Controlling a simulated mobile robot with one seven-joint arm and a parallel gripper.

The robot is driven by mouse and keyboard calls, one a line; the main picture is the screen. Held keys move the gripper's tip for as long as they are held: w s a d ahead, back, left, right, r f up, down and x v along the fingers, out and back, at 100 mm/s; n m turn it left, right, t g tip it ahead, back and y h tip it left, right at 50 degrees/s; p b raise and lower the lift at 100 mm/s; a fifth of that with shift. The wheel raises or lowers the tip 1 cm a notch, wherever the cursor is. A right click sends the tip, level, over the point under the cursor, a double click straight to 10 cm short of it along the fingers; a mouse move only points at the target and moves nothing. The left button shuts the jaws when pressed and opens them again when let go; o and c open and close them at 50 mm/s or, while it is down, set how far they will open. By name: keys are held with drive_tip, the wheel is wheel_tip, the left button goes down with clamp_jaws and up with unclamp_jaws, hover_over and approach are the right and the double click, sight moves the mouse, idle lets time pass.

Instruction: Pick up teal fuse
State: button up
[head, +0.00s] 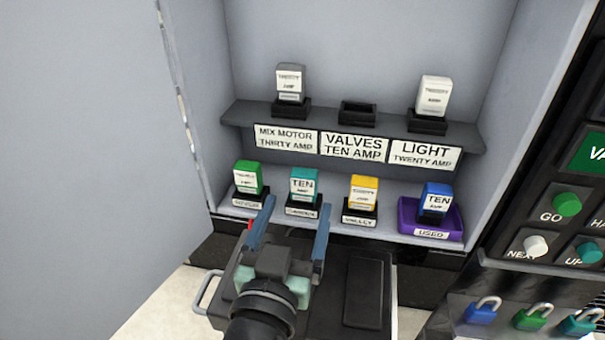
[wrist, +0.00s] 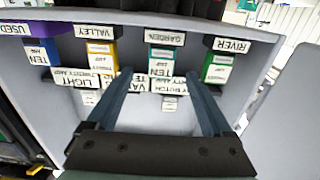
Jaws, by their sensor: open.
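The teal fuse (head: 303,184) stands upright in a black holder on the cabinet's lower ledge, with a white TEN AMP label on its front. It also shows in the wrist view (wrist: 162,58), upside down, with the GARDEN label (wrist: 165,37) on its holder. My gripper (head: 296,209) is open and empty, in front of and a little below the fuse. In the wrist view, the fuse appears between the two blue fingers (wrist: 160,77), which are apart from it.
A green fuse (head: 248,178) stands left of the teal one and a yellow fuse (head: 363,187) right. A blue fuse (head: 436,198) is in the purple USED tray (head: 408,213). The shelf above (head: 245,113) has an empty VALVES socket (head: 357,112). Cabinet walls bound both sides.

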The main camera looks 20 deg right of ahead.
sight(302, 187)
drive_tip(key=shift+x, duration=0.8)
drive_tip(key=shift+w+d+r+p, duration=0.25)
drive_tip(key=shift+w+p, duration=0.2)
drive_tip(key=shift+p, duration=0.25)
drive_tip(key=p+x, duration=0.2)
drive_tip(key=x, duration=0.1)
drive_tip(key=shift+w, duration=0.15)
drive_tip(key=shift+w+d+f, duration=0.2)
drive_tip(key=shift+w+d, duration=0.15)
drive_tip(key=shift+w, duration=0.05)
clamp_jaws()
drive_tip(key=shift+r, duration=0.1)
wheel_tip(302, 187, up, 18)
drive_tip(key=b, duration=0.1)
drive_tip(key=shift+b, duration=0.4)
